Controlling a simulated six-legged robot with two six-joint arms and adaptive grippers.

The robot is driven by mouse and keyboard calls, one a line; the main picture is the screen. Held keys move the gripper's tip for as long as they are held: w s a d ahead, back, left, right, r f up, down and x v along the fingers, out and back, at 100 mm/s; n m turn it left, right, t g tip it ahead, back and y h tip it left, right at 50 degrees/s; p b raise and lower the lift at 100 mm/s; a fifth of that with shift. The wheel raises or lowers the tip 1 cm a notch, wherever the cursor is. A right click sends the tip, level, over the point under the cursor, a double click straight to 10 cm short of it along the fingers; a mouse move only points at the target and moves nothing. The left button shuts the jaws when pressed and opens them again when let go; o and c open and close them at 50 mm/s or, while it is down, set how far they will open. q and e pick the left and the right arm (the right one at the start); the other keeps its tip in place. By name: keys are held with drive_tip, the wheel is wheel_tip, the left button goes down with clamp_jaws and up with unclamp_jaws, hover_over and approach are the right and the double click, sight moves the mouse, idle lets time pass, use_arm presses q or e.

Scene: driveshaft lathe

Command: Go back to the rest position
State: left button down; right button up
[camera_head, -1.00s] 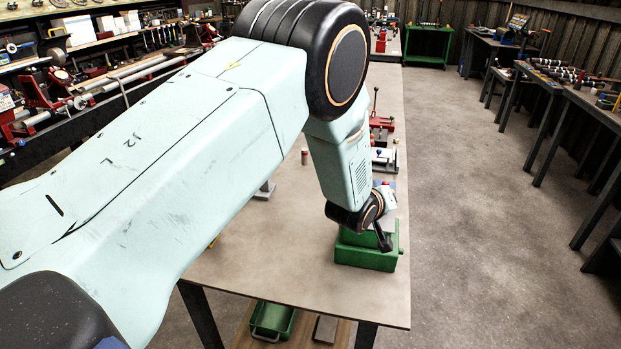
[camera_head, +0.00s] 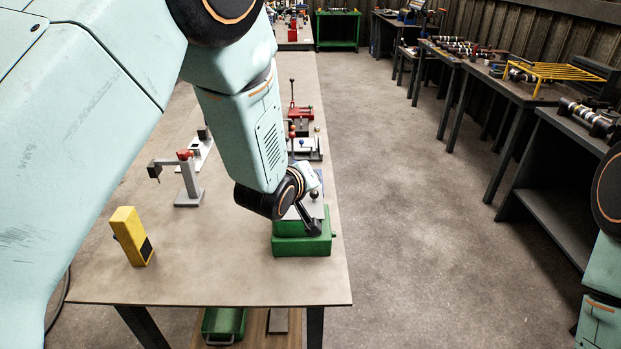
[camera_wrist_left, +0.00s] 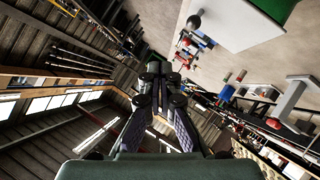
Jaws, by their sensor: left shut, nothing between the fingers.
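My left arm (camera_head: 75,130) comes in from the left of the head view and bends down, with its wrist (camera_head: 268,195) in front of a green box-shaped device (camera_head: 302,243) near the table's right edge. My left gripper (camera_wrist_left: 157,72) shows in the left wrist view, shut and empty. Its fingers are not clear in the head view. The green device with its pale plate (camera_wrist_left: 232,22) is at the top of the wrist view, apart from the fingers. Part of my right arm (camera_head: 602,290) shows at the right edge; its gripper is out of view.
On the table (camera_head: 210,270) stand a yellow block (camera_head: 131,236), a grey stand with a red top (camera_head: 188,182) and a red lever device (camera_head: 300,115). A green bin (camera_head: 223,325) is below. Dark benches (camera_head: 520,88) line the right wall; the floor (camera_head: 410,200) between is clear.

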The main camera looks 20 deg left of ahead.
use_arm(q)
drive_tip(key=s+a+f+m+g+b, duration=0.2)
drive_tip(key=s+f+g+b, duration=0.2)
drive_tip(key=s+f, duration=0.9)
drive_tip(key=s+a+f+m+g+b, duration=0.2)
drive_tip(key=s+f+g+b, duration=0.2)
drive_tip(key=s+f, duration=0.8)
drive_tip(key=s+a+f+m+g+y+b, duration=0.1)
drive_tip(key=s+f+b, duration=0.5)
drive_tip(key=s+f, duration=0.7)
drive_tip(key=s+a+m+g, duration=0.1)
drive_tip(key=s+a+g, duration=0.1)
drive_tip(key=s, duration=0.4)
drive_tip(key=shift+s+f+m+g+b, duration=0.2)
drive_tip(key=shift+f+m+g+b, duration=0.1)
drive_tip(key=shift+g, duration=0.3)
